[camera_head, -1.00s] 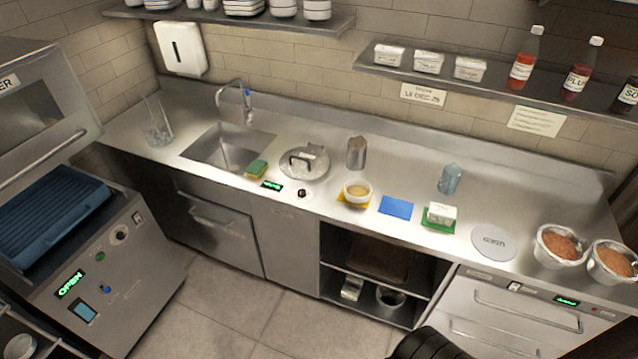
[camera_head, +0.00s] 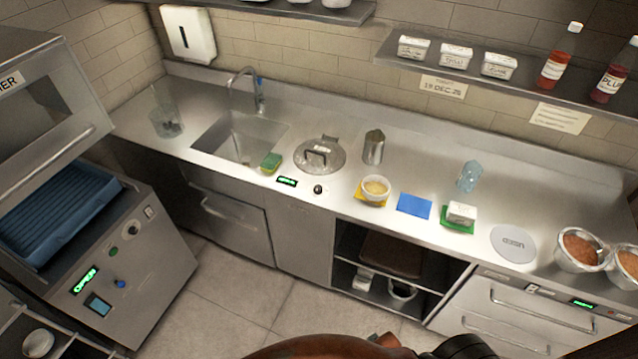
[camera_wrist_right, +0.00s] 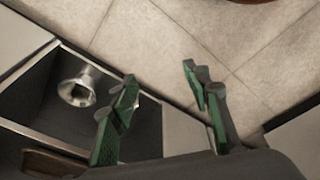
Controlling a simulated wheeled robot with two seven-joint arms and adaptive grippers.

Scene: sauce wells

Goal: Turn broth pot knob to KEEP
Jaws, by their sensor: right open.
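The broth pot with its round metal lid (camera_head: 319,155) sits in the steel counter, right of the sink. Its black knob (camera_head: 319,188) is on the counter's front edge, beside a small green lit display (camera_head: 287,181) whose word is too small to read. My right gripper (camera_wrist_right: 160,92) is open and empty in the right wrist view, over the floor and near the open shelf, far from the knob. Parts of my arm show at the bottom of the head view. My left gripper is not in view.
A metal container (camera_wrist_right: 77,90) is in the open shelf. The floor in front is clear.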

